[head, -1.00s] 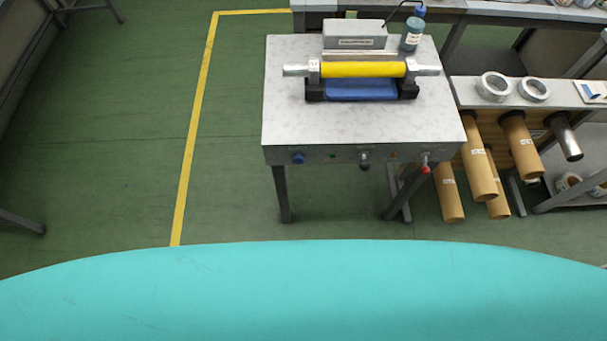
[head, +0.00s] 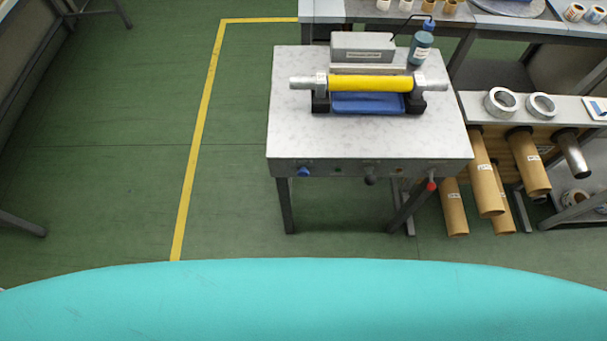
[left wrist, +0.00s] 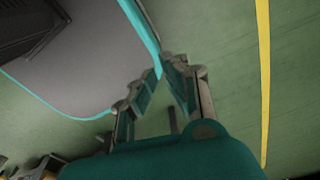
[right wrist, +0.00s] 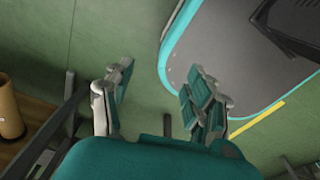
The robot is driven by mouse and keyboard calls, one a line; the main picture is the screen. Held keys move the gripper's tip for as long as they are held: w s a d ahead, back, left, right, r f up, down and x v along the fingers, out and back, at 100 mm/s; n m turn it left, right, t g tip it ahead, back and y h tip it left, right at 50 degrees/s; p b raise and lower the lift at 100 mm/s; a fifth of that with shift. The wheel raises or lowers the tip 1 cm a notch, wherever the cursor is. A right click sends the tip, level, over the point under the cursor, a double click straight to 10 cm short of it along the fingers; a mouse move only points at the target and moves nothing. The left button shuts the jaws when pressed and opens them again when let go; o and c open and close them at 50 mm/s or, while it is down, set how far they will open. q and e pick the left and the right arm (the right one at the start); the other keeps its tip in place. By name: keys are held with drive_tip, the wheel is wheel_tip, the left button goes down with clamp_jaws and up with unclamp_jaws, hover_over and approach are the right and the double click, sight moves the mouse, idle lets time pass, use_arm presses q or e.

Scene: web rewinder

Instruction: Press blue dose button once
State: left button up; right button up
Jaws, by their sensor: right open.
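The blue dose button (head: 303,171) is a small round knob at the left end of the grey stand's front panel (head: 340,170) in the head view. Neither gripper shows in the head view. In the left wrist view my left gripper (left wrist: 162,68) has its fingertips together, with nothing seen between them. In the right wrist view my right gripper (right wrist: 155,80) is open and empty, its fingers well apart above the floor. Neither wrist view shows the button.
A red-tipped lever (head: 431,186) and a dark knob (head: 370,175) sit farther right on the panel. Cardboard tubes (head: 486,190) stick out from a rack right of the stand. A blue-capped bottle (head: 421,46) stands on top. Green floor (head: 110,170) left of the stand is clear.

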use_arm(q)
drive_tip(key=shift+w, duration=0.5)
clamp_jaws()
drive_tip(key=shift+w, duration=0.1)
use_arm(e)
drive_tip(key=shift+w+a, duration=0.1)
drive_tip(key=shift+w, duration=0.4)
